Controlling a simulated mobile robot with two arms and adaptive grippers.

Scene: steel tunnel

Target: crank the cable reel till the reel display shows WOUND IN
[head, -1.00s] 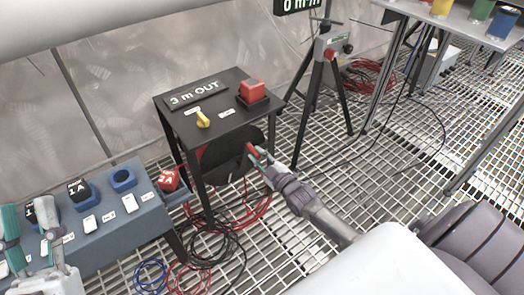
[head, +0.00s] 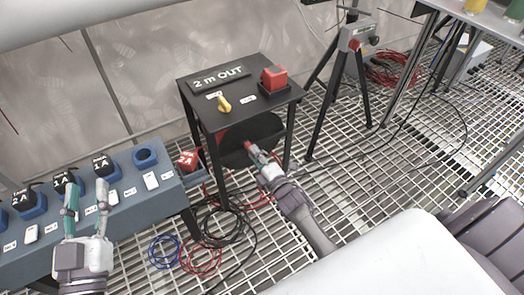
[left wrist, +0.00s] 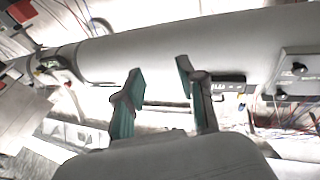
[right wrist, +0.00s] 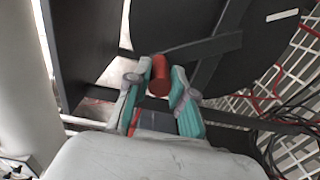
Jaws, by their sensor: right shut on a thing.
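The cable reel (head: 238,157) is a dark disc under a small black table. The reel display (head: 218,77) on the table top reads "2 m OUT". My right gripper (head: 258,160) is at the reel's front, shut on the red crank handle (right wrist: 159,76), which stands between its fingers in the right wrist view. A yellow knob (head: 224,104) and a red block-shaped control (head: 274,78) sit on the table top. My left gripper (head: 87,200) is open and empty, in front of the blue-grey bench at the left; its spread fingers show in the left wrist view (left wrist: 160,95).
The blue-grey bench (head: 130,202) carries several black blocks in blue holders and white labels. A red block marked 2A (head: 188,160) is at its right end. A black tripod (head: 362,85) stands right of the table. Loose red, blue and black cables (head: 205,250) lie on the grating.

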